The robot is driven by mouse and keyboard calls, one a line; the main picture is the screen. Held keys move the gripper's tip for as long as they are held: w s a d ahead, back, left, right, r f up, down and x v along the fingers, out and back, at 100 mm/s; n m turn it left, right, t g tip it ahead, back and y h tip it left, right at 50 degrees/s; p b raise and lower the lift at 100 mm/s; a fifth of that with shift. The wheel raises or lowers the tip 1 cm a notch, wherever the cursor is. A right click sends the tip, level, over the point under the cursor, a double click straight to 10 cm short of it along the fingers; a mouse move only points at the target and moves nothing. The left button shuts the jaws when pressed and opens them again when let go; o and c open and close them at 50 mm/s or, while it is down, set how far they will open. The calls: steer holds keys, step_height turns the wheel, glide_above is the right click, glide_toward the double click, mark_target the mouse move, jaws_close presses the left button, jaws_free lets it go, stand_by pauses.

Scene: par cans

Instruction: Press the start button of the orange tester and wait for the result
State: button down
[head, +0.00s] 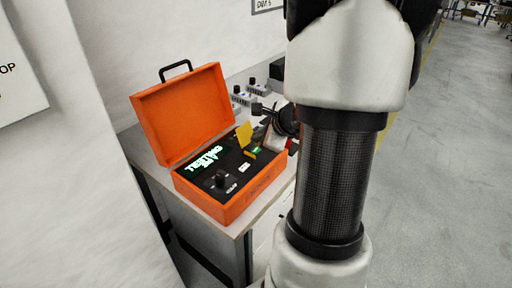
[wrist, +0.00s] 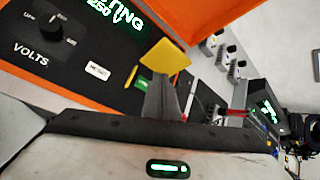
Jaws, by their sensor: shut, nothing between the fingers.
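The orange tester (head: 236,204) stands open on a bench in the head view, its lid (head: 188,112) tilted back. Its lit display (head: 206,159) reads TESTING; in the wrist view the display (wrist: 118,16) also shows 250 V. A raised yellow flap (head: 244,133) stands beside the green start button (head: 256,149). In the wrist view the flap (wrist: 166,54) is beyond my gripper (wrist: 164,82), which is shut and empty. Its fingertips are at the green part (wrist: 140,82) and partly hide it; I cannot tell whether they touch.
A black knob (head: 220,179) marked VOLTS sits on the tester's panel. Grey boxes with black knobs (head: 243,97) stand behind it along the wall. Another instrument with a green screen (wrist: 269,109) shows at right in the wrist view. Open floor (head: 455,150) lies to the right.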

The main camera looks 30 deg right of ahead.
mark_target(258, 154)
step_height(258, 154, up, 4)
steer(key=shift+f+p, duration=0.2)
steer(key=shift+p, duration=0.9)
